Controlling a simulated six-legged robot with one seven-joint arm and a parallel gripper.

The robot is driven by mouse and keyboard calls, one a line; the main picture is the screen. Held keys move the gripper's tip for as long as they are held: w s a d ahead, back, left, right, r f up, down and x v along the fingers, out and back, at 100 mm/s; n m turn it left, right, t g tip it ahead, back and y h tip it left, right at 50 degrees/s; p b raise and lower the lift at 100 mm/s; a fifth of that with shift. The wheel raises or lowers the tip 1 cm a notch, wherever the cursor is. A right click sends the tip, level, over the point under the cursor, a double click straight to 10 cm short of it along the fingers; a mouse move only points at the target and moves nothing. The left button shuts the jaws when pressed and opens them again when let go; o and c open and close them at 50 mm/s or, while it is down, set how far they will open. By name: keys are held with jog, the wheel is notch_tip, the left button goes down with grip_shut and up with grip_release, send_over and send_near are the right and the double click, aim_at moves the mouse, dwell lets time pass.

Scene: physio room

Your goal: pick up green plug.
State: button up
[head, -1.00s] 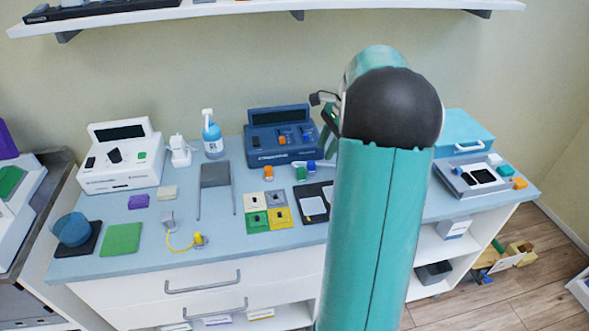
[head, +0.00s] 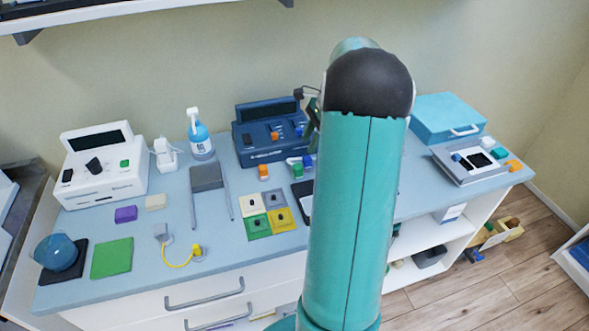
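A small green plug (head: 297,171) stands on the light blue counter (head: 160,265), in front of the dark blue device. An orange plug (head: 264,173) is to its left, and a blue plug (head: 307,161) is close at its right. My teal arm with its black joint cap fills the middle of the view and rises just right of the plugs. A small part of my gripper (head: 311,102) shows at the left edge of the arm, above the plugs and apart from them. Its fingers are mostly hidden behind the arm.
The dark blue device (head: 268,135) stands behind the plugs. Coloured square plates (head: 257,227), a grey stand (head: 207,178), a spray bottle (head: 199,140) and a white device (head: 100,170) are to the left. A teal case (head: 446,118) is at the right.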

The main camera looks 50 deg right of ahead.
aim_at(298, 166)
jog(key=x, duration=0.5)
jog(key=shift+s+a+f, duration=0.1)
jog(key=shift+s+f, duration=0.1)
jog(key=shift+s, duration=0.1)
jog(key=x, duration=0.5)
jog(key=shift+w, duration=0.25)
jog(key=c, duration=0.5)
jog(key=shift+c, duration=0.4)
jog(key=shift+r, duration=0.15)
